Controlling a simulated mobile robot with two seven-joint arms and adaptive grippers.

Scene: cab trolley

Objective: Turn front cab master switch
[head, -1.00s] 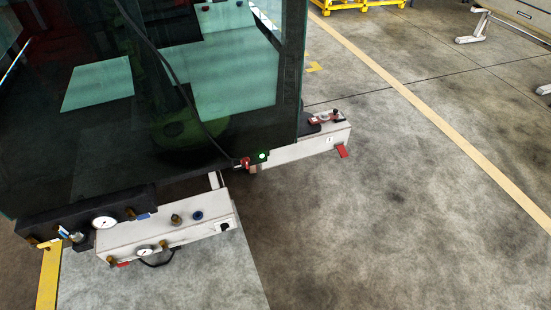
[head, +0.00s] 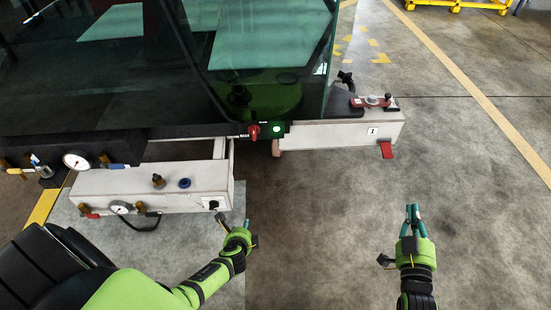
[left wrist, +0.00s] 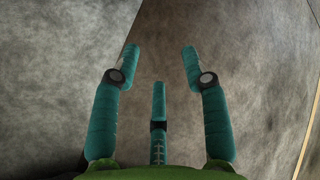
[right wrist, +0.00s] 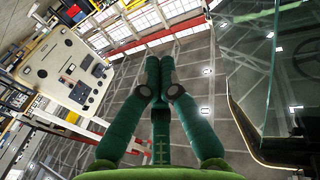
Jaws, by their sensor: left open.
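I cannot tell which of these is the front cab master switch. My left gripper (head: 234,222) is open and empty, below the red knob in the picture; its spread fingers show over bare floor in the left wrist view (left wrist: 161,50). My right gripper (head: 413,208) is shut and empty, right of the cab; its fingertips meet in the right wrist view (right wrist: 159,62).
The left white beam (head: 150,186) carries gauges, valves and a black handle. Concrete floor (head: 330,230) is clear between my arms.

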